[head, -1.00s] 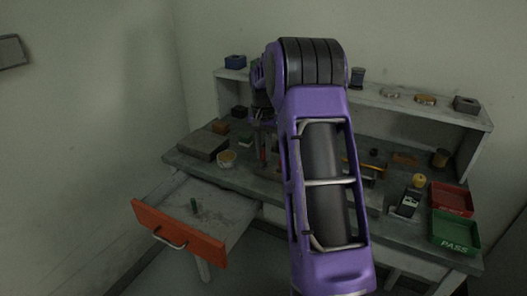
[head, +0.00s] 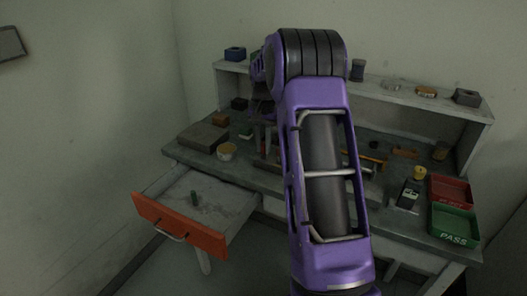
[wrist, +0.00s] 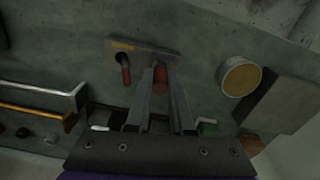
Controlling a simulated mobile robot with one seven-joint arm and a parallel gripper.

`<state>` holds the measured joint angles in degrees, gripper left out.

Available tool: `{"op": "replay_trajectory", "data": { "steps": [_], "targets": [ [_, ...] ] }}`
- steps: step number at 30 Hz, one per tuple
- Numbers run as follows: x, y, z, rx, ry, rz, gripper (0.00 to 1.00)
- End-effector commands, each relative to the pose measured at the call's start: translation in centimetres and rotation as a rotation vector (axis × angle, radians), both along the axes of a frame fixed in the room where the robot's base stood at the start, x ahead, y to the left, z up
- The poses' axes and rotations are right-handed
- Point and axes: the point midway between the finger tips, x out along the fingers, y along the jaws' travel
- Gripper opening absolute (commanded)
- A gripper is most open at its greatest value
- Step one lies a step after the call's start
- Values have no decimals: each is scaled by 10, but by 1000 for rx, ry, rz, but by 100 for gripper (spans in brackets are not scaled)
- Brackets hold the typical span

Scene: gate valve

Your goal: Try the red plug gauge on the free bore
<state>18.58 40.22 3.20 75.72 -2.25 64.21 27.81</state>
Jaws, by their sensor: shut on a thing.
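In the wrist view my gripper (wrist: 160,82) is shut on a red plug gauge (wrist: 160,76), held between the fingertips. The gauge's end is at the right part of a grey block (wrist: 145,48) with a yellow label. I cannot tell whether it is inside a bore there or just in front of it. At the block's left, a dark round bore (wrist: 122,58) shows with a second red pin (wrist: 126,76) at it. In the head view my arm hides the block and the held gauge.
An orange-fronted drawer (head: 178,226) stands open at left with a green peg (head: 195,198) in it. A round yellow-topped cup (wrist: 241,76) and a flat grey slab (wrist: 283,103) lie right of the block in the wrist view. Red (head: 451,190) and green PASS (head: 453,225) trays sit at right.

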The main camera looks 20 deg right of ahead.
Motion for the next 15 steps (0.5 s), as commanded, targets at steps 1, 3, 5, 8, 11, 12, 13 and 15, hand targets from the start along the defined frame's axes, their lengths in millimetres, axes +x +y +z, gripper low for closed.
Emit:
{"op": "replay_trajectory", "data": {
  "steps": [1,3,5,8,11,12,13,15],
  "targets": [
    [0,0,0,0,0,0,0],
    [0,0,0,0,0,0,0],
    [0,0,0,0,0,0,0],
    [0,0,0,0,0,0,0],
    [0,0,3,0,0,0,0],
    [0,0,4,0,0,0,0],
    [0,0,6,0,0,0,0],
    [0,0,10,-1,-1,0,0]
  ]
}}
